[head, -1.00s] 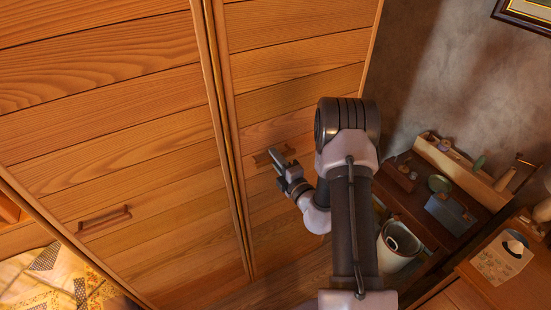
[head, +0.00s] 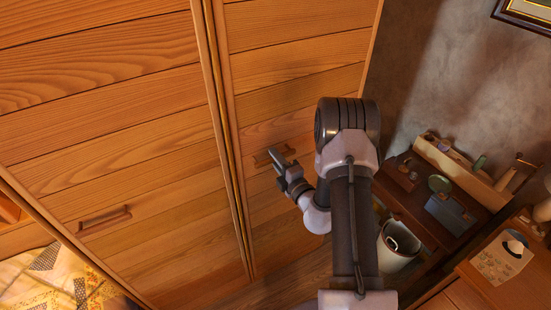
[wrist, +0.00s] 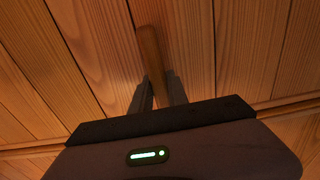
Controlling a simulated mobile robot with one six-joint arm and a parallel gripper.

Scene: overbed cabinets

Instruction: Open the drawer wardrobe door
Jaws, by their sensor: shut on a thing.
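The wardrobe has two plank doors side by side. The right door (head: 290,75) carries a wooden bar handle (head: 262,159), partly hidden by my gripper. My gripper (head: 277,158) is at this handle. In the wrist view the handle (wrist: 151,52) runs between the two fingers (wrist: 157,95), which are shut on it. The left door (head: 120,140) has its own wooden handle (head: 104,220), with nothing touching it. Both doors look closed, with a narrow vertical seam between them.
A dark desk (head: 410,205) with a wooden organiser (head: 465,175) stands right of the wardrobe. A pale bin (head: 398,245) stands beside the desk, close to my arm. A bed with a patterned cover (head: 50,280) is at lower left.

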